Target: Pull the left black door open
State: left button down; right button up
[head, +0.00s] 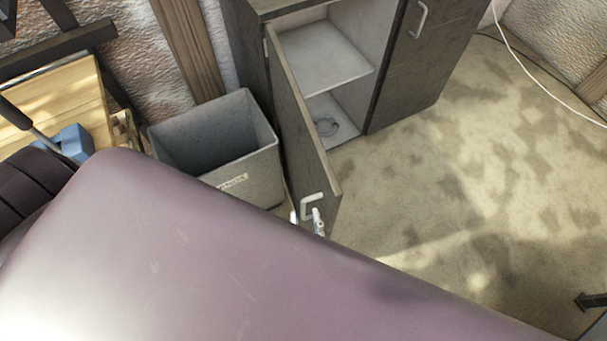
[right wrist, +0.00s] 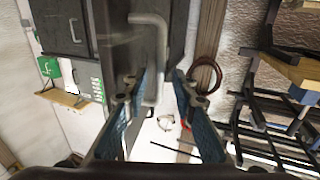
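The left black door (head: 303,130) of the dark cabinet stands wide open in the head view, swung out toward me. Its pale bar handle (head: 312,203) is near the door's free end. My right gripper (head: 306,217) shows only its fingertips there, beside the handle; the rest of it is hidden. In the right wrist view the handle (right wrist: 161,45) reaches down between the blue fingers of my right gripper (right wrist: 157,84). The fingers are spread apart, with a gap on the handle's right side. My left gripper is not in view.
A grey bin (head: 215,145) stands left of the open door, close to it. The cabinet's right door (head: 425,60) is shut. The carpet (head: 450,190) to the right is mostly clear.

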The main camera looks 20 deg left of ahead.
jog(key=v, duration=0.8)
jog(key=shift+s, duration=0.15)
jog(key=shift+d, duration=0.1)
